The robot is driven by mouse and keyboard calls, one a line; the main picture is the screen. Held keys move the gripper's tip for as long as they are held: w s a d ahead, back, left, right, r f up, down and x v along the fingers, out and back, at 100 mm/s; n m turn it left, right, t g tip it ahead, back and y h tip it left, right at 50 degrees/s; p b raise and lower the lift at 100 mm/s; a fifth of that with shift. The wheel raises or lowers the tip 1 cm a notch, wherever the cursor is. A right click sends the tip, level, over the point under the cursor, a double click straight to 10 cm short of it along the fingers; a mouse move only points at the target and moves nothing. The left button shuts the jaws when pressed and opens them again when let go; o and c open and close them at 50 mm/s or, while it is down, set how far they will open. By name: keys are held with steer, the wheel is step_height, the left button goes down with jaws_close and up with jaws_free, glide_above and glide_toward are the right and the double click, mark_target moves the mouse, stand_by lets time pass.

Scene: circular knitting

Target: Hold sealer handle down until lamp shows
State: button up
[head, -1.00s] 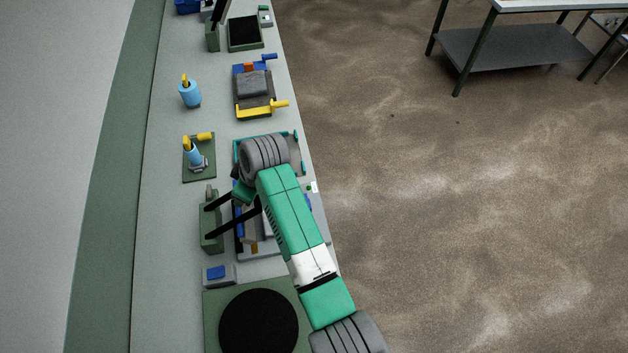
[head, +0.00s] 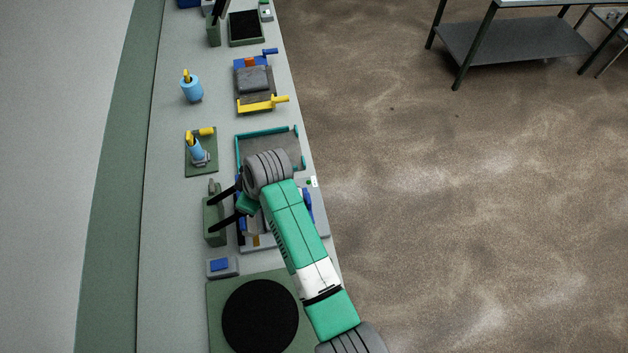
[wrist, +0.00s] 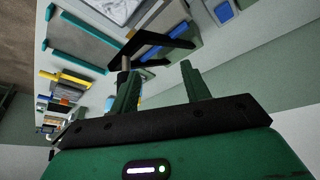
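The sealer appears to be the green block (head: 212,221) with black arms (head: 224,218) in the head view, close by my gripper. I cannot make out a lit sealer lamp.
A teal-edged tray (head: 240,152) lies just beyond my wrist. A blue-buttoned box (head: 221,267) and a green plate with a black disc (head: 260,316) are nearer. A blue bottle (head: 192,90) and yellow-handled fixture (head: 262,104) stand farther along the bench. Open floor lies right.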

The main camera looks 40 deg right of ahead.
steer(key=p+v, duration=0.4)
steer(key=v, duration=0.2)
steer(key=shift+d, duration=0.2)
stand_by(0.4)
steer(key=w+a+r+m+t+h, duration=0.1)
steer(key=w+a+r+t, duration=0.15)
steer(key=r, duration=0.65)
steer(key=w+a+r+t, duration=0.2)
steer(key=a+r+t, duration=0.15)
steer(key=r, duration=0.55)
steer(key=w+a+r+m+t+h, duration=0.1)
steer(key=w+a+r+t, duration=0.15)
steer(key=r, duration=0.65)
steer(key=s+a+r+m+t, duration=0.1)
steer(key=s+a+r+t, duration=0.2)
steer(key=s+r, duration=0.3)
steer(key=s+a+r+m+t, duration=0.1)
steer(key=s+a+r+t, duration=0.2)
steer(key=r, duration=1.1)
steer(key=s+a+r+m+t, duration=0.1)
steer(key=s+a+r+t, duration=0.2)
steer(key=s+r+t, duration=0.3)
steer(key=s+r, duration=0.4)
steer(key=s, duration=0.1)
steer(key=shift+a+y, duration=0.35)
steer(key=shift+y, duration=0.05)
